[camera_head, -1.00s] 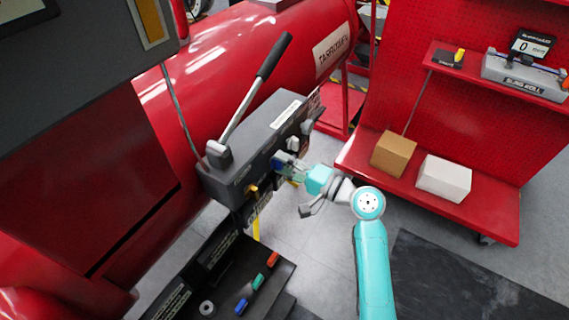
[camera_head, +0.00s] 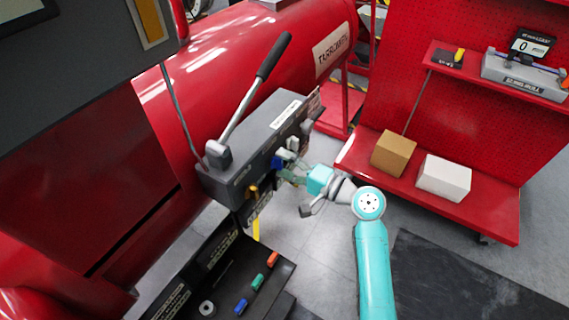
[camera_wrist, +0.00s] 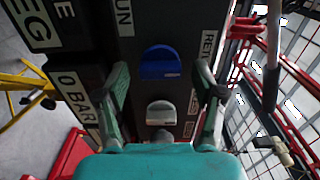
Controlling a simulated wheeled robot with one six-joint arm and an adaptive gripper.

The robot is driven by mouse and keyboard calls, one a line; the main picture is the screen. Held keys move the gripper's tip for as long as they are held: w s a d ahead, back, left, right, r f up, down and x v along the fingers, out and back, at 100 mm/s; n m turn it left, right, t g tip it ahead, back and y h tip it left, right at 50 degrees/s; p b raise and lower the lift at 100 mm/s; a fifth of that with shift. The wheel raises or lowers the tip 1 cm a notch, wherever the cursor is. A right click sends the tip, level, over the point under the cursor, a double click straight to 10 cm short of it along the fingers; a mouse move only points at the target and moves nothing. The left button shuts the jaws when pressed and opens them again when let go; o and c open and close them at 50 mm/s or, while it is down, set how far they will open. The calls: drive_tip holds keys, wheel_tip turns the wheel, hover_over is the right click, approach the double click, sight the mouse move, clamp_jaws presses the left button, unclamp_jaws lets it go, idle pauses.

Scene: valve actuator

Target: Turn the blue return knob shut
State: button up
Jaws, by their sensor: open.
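The blue return knob (camera_wrist: 160,62) sits on the dark valve block, near a partly hidden label starting "RET". In the head view the blue knob (camera_head: 278,161) is on the block's right face. My gripper (camera_wrist: 163,72) is open, with one finger on each side of the blue knob and a visible gap on both sides. In the head view my gripper (camera_head: 288,170) is close to that face, its fingers partly covering the knob. Whether the fingertips reach past the knob's front is hard to tell.
A silver-grey knob (camera_wrist: 161,113) is beside the blue one, also between my fingers. A long lever (camera_head: 255,85) rises from the valve block (camera_head: 235,165). A red shelf (camera_head: 500,210) holds a brown box (camera_head: 393,153) and a white box (camera_head: 444,178). Loose colored pieces lie below.

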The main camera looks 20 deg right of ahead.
drive_tip(key=v, duration=1.1)
drive_tip(key=shift+s+d, duration=0.2)
drive_tip(key=shift+s, duration=0.15)
drive_tip(key=s+a+f+g+h, duration=0.1)
drive_tip(key=s+a+f+h, duration=0.2)
drive_tip(key=s+f+h, duration=0.35)
drive_tip(key=s+a+f+h, duration=0.3)
drive_tip(key=s+f, duration=0.5)
drive_tip(key=f, duration=0.1)
drive_tip(key=s+r+n, duration=0.3)
drive_tip(key=s, duration=0.3)
drive_tip(key=s+a+r+n, duration=0.1)
drive_tip(key=s+r+n, duration=0.2)
drive_tip(key=s, duration=0.3)
drive_tip(key=s+r+n+t+h, duration=0.1)
drive_tip(key=s+r+n, duration=0.2)
drive_tip(key=s, duration=0.4)
drive_tip(key=shift+a+n, duration=0.3)
drive_tip(key=shift+n, duration=0.5)
